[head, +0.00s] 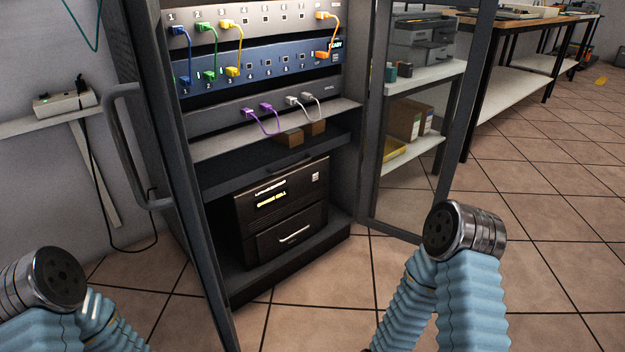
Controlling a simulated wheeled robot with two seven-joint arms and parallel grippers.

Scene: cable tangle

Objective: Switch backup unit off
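The dark box low in the rack, which looks like the backup unit (283,212), stands on the rack's bottom shelf. Its front has a lit yellow text line (272,200), too small to read surely, a small pale mark at upper right and a lower panel with a light handle (294,235). I cannot make out a power switch on it. My two arms, in blue sleeves with metal joints, show at the bottom left and bottom right, apart from the rack. Neither gripper's fingers are in view.
The rack's door frame with a grey handle (124,140) stands at left; a glass door (418,190) stands open at right. Colored cables link the panels above (262,70). A power strip (65,103) lies on the left wall shelf. Tiled floor in front is clear.

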